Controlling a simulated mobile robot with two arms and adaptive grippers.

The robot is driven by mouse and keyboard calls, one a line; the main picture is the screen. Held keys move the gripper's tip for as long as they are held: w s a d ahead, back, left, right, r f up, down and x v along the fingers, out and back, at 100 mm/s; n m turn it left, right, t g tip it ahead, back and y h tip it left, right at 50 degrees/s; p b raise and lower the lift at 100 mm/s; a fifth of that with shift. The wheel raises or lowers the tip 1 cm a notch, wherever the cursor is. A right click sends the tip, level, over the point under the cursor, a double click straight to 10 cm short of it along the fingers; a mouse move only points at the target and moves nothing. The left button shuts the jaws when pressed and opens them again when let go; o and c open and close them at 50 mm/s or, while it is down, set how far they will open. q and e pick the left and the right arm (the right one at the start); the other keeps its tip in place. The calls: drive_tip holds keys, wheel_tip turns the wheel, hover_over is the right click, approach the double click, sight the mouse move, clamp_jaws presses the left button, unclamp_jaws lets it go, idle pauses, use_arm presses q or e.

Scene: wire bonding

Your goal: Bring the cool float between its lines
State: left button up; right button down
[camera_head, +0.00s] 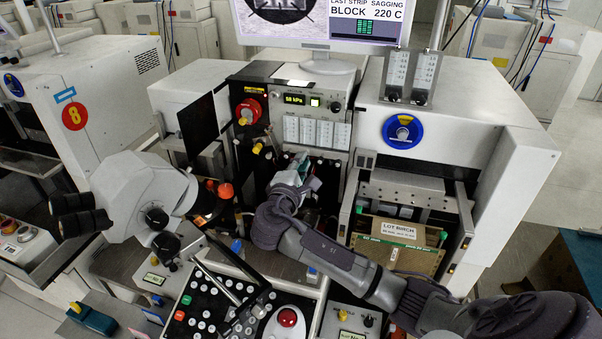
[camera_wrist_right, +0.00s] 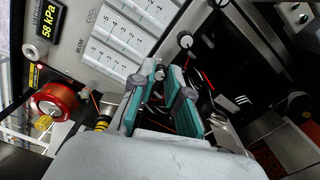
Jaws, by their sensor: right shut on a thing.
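In the right wrist view, the meters (camera_wrist_right: 112,60) lie at a slant, with "COOL" and "BLOW" lettering beside the scales. The floats and their lines are too small to make out. My right gripper (camera_head: 298,168) reaches the panel just below the meters. In the wrist view its green-padded fingers (camera_wrist_right: 165,88) are shut on a small knob (camera_wrist_right: 158,73) at the lower end of a meter. I cannot tell which meter it serves. My left gripper is not in view.
A pressure display (camera_head: 295,99) reads 58 kPa. A red knob (camera_head: 249,110) is left of the meters. Two more tube meters (camera_head: 426,76) stand on the right machine. A microscope (camera_head: 140,195) stands at left.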

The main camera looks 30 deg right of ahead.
drive_tip(key=m+b, duration=0.2)
drive_tip(key=f+m+b, duration=0.1)
drive_tip(key=m+b, duration=0.2)
drive_tip(key=shift+a+b, duration=0.1)
drive_tip(key=shift+b, duration=0.2)
drive_tip(key=shift+r+m+b, duration=0.25)
drive_tip(key=shift+m+b, duration=1.2)
drive_tip(key=shift+m, duration=0.25)
drive_tip(key=c, duration=1.2)
unclamp_jaws()
drive_tip(key=shift+r, duration=0.1)
drive_tip(key=shift+o, duration=0.2)
drive_tip(key=v, duration=1.2)
